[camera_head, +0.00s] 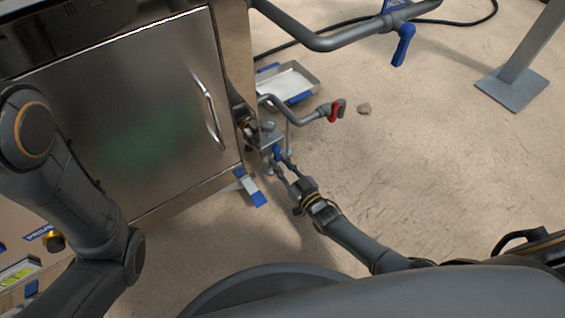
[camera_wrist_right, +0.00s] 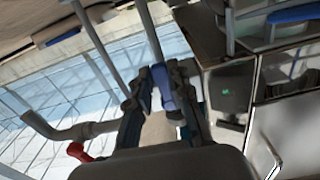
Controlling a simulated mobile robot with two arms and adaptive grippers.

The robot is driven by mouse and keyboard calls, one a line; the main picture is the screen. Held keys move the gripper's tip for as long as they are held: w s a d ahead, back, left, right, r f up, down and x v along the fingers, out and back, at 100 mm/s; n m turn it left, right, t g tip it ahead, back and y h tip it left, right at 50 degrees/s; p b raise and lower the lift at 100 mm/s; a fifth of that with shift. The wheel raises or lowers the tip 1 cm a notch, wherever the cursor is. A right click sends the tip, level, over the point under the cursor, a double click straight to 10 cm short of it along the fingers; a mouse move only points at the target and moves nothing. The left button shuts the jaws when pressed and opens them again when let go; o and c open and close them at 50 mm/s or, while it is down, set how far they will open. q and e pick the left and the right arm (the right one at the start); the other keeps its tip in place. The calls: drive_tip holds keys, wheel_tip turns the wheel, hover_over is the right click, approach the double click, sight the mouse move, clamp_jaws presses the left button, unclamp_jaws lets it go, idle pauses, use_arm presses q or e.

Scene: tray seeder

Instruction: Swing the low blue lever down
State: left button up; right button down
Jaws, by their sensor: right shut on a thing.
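The low blue lever (camera_head: 277,152) sits on a grey metal fitting beside the lower right corner of the steel cabinet, in the head view. My right gripper (camera_head: 279,161) reaches it from the lower right and is shut on it. In the right wrist view the blue lever (camera_wrist_right: 164,88) stands between the two fingers of my right gripper (camera_wrist_right: 160,80). The fingers partly hide the lever, and its exact tilt is hard to tell.
A bent grey pipe with a red handle (camera_head: 337,110) passes just above the fitting. A higher blue lever (camera_head: 403,45) hangs from an upper pipe. A shallow metal tray (camera_head: 288,82) lies behind. The steel cabinet door (camera_head: 125,120) is left; open floor is right.

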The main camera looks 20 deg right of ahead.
idle(0.4)
drive_tip(key=c, duration=1.2)
unclamp_jaws()
drive_tip(key=v, duration=1.2)
